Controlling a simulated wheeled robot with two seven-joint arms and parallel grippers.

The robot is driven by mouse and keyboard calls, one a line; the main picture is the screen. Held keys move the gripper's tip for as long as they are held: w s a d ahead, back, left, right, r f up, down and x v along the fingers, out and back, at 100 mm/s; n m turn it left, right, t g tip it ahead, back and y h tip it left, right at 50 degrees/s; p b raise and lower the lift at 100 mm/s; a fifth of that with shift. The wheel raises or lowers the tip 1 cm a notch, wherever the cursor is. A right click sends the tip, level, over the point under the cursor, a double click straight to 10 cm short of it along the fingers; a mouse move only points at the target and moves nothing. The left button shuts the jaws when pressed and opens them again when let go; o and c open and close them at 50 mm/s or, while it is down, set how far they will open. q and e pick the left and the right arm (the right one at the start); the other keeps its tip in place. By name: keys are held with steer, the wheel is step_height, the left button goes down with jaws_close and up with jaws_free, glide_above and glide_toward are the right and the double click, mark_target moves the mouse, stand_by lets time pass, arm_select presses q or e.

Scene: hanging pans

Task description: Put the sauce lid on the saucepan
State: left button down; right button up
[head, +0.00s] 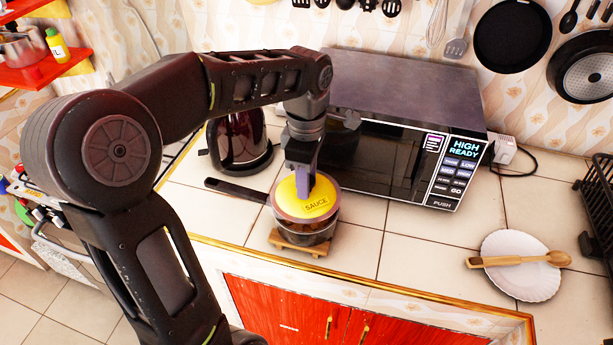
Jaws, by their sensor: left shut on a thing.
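The saucepan (304,238) stands on a small wooden trivet (290,245) on the tiled counter, with its dark handle (236,190) pointing left. The yellow sauce lid (318,206), marked "SAUCE", is at the top of the saucepan. It looks roughly level over the rim, but I cannot tell whether it is fully seated. My left gripper (305,190) points down at the lid's middle and is shut on the sauce lid; its fingers hide the knob. My right gripper is not in view.
A microwave (390,165) stands close behind the saucepan, and a dark kettle (239,142) stands behind left. A white plate (522,284) with a wooden spoon (520,259) lies at right. Counter between is clear. Pans (512,37) hang on the wall.

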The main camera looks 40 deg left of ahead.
arm_select(q)
steer(key=shift+f+b, duration=0.4)
steer(key=shift+f, duration=0.3)
steer(key=shift+f+b, duration=0.75)
steer(key=shift+f, duration=0.3)
stand_by(1.4)
stand_by(0.4)
steer(key=c, duration=0.9)
jaws_free()
step_height(320, 180, up, 8)
steer(key=shift+f, duration=0.1)
steer(key=shift+p, duration=0.35)
